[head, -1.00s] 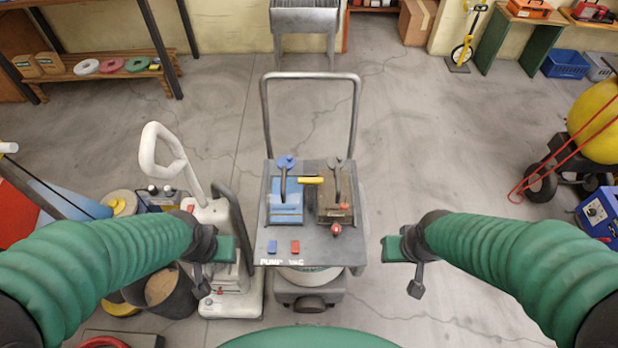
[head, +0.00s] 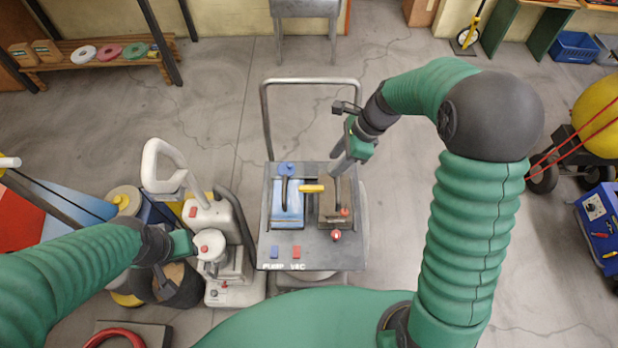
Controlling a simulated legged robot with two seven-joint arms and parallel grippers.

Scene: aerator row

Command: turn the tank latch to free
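The grey cart top (head: 318,258) carries a blue unit (head: 287,215) on the left and a brown unit (head: 328,208) on the right. A yellow handle (head: 313,188) lies level between them. I cannot tell for sure which part is the tank latch. My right gripper (head: 349,140) is above the back right of the cart top, over the far end of the brown unit, and hides part of its grey lever. Its finger opening is not clear, nor whether it touches anything. My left gripper (head: 185,250) is low left of the cart, near a white machine.
A tall grey push bar (head: 311,82) rises behind the cart top. The white machine (head: 207,222) with a loop handle stands close on the left. Blue and red tabs (head: 296,251) sit at the cart's front edge. Floor right of the cart is clear.

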